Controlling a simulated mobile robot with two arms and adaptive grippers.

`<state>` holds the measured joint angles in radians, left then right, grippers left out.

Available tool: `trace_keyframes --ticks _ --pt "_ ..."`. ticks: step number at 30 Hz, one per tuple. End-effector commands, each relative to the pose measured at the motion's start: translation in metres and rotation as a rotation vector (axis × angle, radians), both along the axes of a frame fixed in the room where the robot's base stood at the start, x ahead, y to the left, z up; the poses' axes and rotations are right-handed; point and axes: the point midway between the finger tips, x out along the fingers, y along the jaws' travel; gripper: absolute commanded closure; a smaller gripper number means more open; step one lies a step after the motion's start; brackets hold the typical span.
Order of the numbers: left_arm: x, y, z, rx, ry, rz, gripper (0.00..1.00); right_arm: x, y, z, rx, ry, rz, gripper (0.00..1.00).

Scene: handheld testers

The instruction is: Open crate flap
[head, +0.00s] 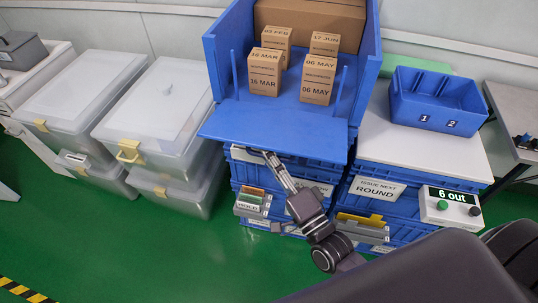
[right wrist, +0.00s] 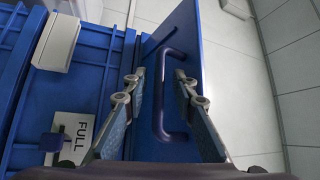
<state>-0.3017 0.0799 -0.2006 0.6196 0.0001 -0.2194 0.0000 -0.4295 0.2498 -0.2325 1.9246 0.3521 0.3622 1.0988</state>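The blue crate (head: 369,60) stands on stacked blue crates. Its front flap (head: 275,128) sticks out toward me, roughly level, in the head view. In the right wrist view the flap (right wrist: 209,65) carries a dark handle (right wrist: 158,100). My right gripper (head: 270,158) is below the flap's front edge in the head view, its tips partly hidden. In the right wrist view it (right wrist: 159,76) is open, with the handle bar between its two fingers; I cannot tell whether they touch it. My left gripper is not in view.
Several cartons, one marked 16 MAR (head: 265,80), stand inside the crate behind the flap. A blue tray (head: 425,120) sits on the white top at right. A counter box reading "6 out" (head: 450,208) is below it. Clear lidded bins (head: 160,105) stand at left.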

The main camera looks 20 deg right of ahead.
Motion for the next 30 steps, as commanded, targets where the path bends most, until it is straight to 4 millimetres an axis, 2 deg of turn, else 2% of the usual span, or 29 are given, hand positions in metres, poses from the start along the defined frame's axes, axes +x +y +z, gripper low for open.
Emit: trace_keyframes --ticks 5,18,24,30 --pt "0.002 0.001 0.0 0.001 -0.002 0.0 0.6 -0.014 -0.003 -0.004 0.0 0.001 0.0 0.74" --pt "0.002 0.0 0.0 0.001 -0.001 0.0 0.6 -0.096 -0.021 -0.024 0.0 0.004 0.002 0.74" --pt "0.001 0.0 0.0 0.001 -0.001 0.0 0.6 -0.113 -0.024 -0.028 0.0 0.002 0.002 0.74" --pt "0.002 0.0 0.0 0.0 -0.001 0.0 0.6 -0.115 -0.025 -0.027 0.0 0.0 0.001 0.74"
